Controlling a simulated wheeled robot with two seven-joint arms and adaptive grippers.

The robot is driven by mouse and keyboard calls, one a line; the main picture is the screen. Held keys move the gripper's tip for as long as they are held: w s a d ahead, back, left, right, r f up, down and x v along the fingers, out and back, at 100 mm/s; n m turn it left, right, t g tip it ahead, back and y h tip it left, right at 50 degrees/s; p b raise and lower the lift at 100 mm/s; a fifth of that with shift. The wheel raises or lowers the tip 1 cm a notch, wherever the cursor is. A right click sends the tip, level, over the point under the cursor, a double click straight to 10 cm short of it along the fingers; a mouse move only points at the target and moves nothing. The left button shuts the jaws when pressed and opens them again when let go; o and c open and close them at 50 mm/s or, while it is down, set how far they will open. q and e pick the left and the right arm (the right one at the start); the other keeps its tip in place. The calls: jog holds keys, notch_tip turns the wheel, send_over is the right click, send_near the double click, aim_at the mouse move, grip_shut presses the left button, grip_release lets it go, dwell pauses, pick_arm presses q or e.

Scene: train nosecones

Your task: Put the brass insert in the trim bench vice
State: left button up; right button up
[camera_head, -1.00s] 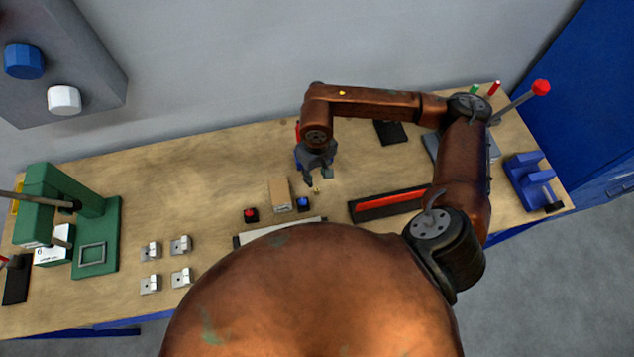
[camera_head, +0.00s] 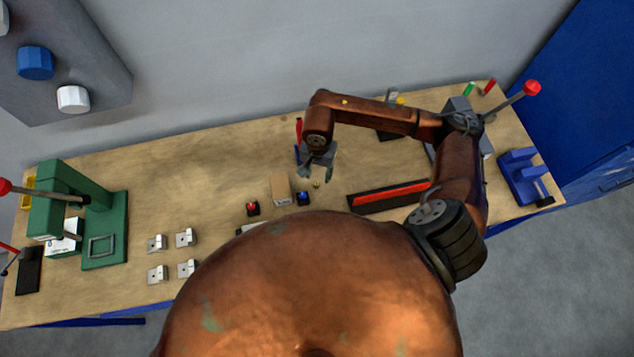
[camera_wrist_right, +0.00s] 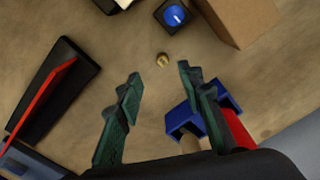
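The brass insert (camera_head: 317,184) is a tiny gold piece on the wooden bench, near a blue button. It also shows in the right wrist view (camera_wrist_right: 162,60), just beyond the fingertips and between their lines. My right gripper (camera_head: 317,176) is open and empty above the bench, pointing down. In the wrist view its two greenish fingers (camera_wrist_right: 158,76) are spread apart with bare wood between them. The blue vice (camera_head: 522,178) stands at the bench's right end, well away from the gripper. My left gripper is not in view.
A cardboard box (camera_head: 281,189) and blue button box (camera_head: 303,198) stand close to the insert. A blue holder with a red part (camera_wrist_right: 195,115) is beside the right finger. A black tray with a red strip (camera_head: 390,197) lies right. A green press (camera_head: 85,215) stands left.

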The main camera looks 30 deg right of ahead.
aim_at(317, 183)
notch_tip(317, 183, down, 7)
jog(key=shift+w+a+r+p, duration=0.15)
jog(key=shift+r+p, duration=0.05)
jog(key=shift+p, duration=0.75)
jog(key=shift+c, duration=0.5)
grip_shut()
